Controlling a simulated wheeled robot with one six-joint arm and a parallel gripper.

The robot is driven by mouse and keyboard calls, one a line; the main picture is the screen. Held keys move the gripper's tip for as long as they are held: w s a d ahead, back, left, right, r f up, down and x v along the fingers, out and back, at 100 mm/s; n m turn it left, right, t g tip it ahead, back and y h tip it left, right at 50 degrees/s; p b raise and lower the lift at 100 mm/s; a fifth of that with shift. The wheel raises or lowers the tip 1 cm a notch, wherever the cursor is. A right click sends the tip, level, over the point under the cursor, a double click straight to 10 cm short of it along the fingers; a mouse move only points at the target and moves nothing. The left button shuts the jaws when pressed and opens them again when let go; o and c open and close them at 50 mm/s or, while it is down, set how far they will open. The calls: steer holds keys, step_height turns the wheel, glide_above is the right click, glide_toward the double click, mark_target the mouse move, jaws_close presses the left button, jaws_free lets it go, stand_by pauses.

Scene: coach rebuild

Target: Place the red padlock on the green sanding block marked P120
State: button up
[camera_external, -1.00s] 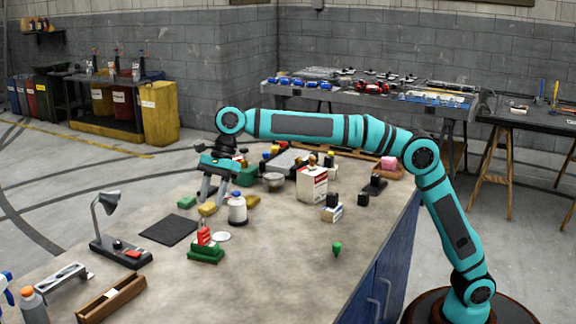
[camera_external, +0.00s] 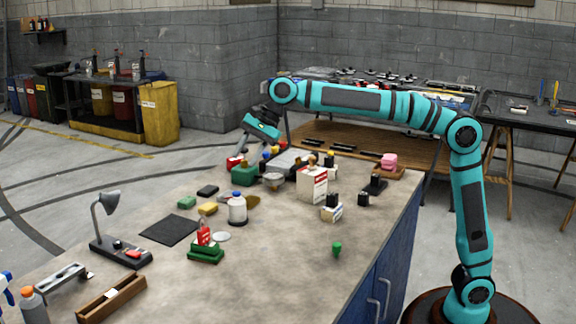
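A red, padlock-like object (camera_external: 204,237) with a pale label stands upright on a dark green base (camera_external: 206,253) near the middle of the bench. A small green block (camera_external: 187,202) lies farther back, beside a yellow block (camera_external: 208,208) and a black block (camera_external: 207,190). No P120 marking is legible at this size. My gripper (camera_external: 238,151) is at the far end of the bench, tilted down. A small red and white item (camera_external: 234,161) shows at its fingertips; I cannot tell whether it is held or behind them. The finger gap is unclear.
A white bottle (camera_external: 237,209) stands near the blocks. A dark green box (camera_external: 244,173) and several small items crowd the far end. A lamp (camera_external: 106,220), black mat (camera_external: 169,230) and wooden tray (camera_external: 111,298) are at left. The front right of the bench (camera_external: 290,280) is mostly clear.

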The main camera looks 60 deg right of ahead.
steer(key=s+d+r+n+t+h, duration=0.1)
steer(key=s+d+r+n+t, duration=0.1)
steer(key=s+d, duration=0.5)
steer(key=s+d+r+n+t+h, duration=0.1)
steer(key=s+d+n+t, duration=0.25)
steer(key=d, duration=0.65)
steer(key=s+d+r+n+t, duration=0.1)
steer(key=s+d+r+t, duration=0.1)
steer(key=s+d, duration=0.55)
steer(key=s+d+f+n+t+h, duration=0.2)
steer(key=s+d+f+n+t, duration=0.1)
steer(key=s+d, duration=0.4)
steer(key=s+d+f+n+t+h, duration=0.2)
steer(key=s+d+f+n, duration=0.3)
steer(key=s+d, duration=0.3)
steer(key=s+t, duration=0.1)
steer(key=s, duration=0.3)
steer(key=shift+s+f, duration=0.15)
steer(key=shift+s, duration=0.1)
steer(key=shift+n, duration=0.25)
